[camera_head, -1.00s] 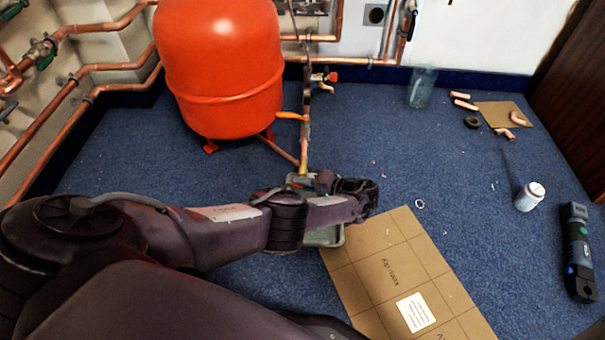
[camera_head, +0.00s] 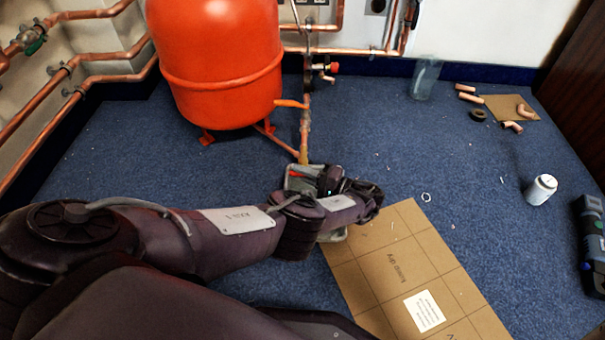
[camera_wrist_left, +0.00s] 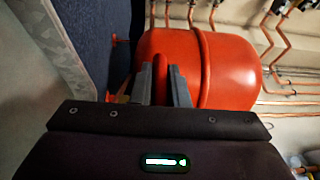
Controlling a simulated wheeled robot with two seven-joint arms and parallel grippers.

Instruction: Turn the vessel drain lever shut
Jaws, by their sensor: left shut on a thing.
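The red vessel (camera_head: 215,70) stands on the blue floor at the back left; it also fills much of the left wrist view (camera_wrist_left: 225,70). A copper drain pipe (camera_head: 304,135) runs down beside it to a grey tray (camera_head: 333,237). A red lever (camera_head: 297,173) shows at the pipe's low end, over the tray. My left gripper (camera_head: 318,178) is there, partly hidden by its own wrist. In the left wrist view, the two grey fingers (camera_wrist_left: 162,85) are shut on the red lever (camera_wrist_left: 160,72), which stands between them. My right gripper is not in view.
A cardboard sheet (camera_head: 385,265) lies right of the tray. A white can (camera_head: 541,189), a dark tool (camera_head: 590,235), a clear jar (camera_head: 425,79) and copper fittings (camera_head: 470,98) are on the right. Centre-right floor is mostly clear.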

